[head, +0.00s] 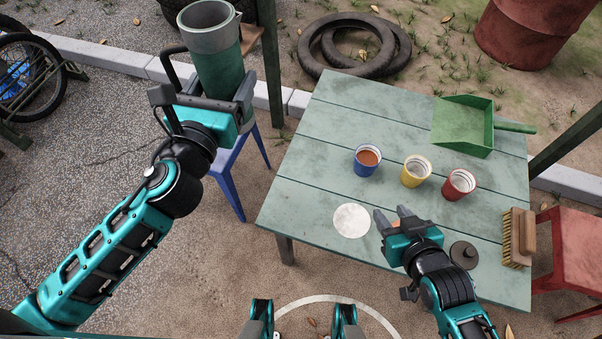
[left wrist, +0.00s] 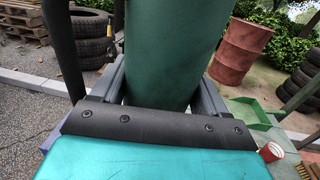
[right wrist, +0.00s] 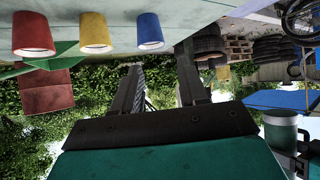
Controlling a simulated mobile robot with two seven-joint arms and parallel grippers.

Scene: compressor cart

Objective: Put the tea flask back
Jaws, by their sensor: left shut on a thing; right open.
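The tea flask (head: 217,66) is a tall green cylinder with a grey rim and a black handle. My left gripper (head: 216,92) is shut on its body and holds it roughly upright, above the blue stool (head: 229,178) in the head view. The green body also fills the middle of the left wrist view (left wrist: 170,50). A white round spot (head: 351,220) lies on the green table (head: 320,150). A black lid (head: 464,254) lies near the table's front edge. My right gripper (head: 391,214) is open over the table, just right of the white spot.
A blue cup (head: 367,164) holds brown liquid. A yellow cup (head: 415,172) and a red cup (head: 458,185) stand to its right. A green dustpan (head: 462,125) lies at the back right, a brush (head: 518,238) at the right edge. The table's left half is clear.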

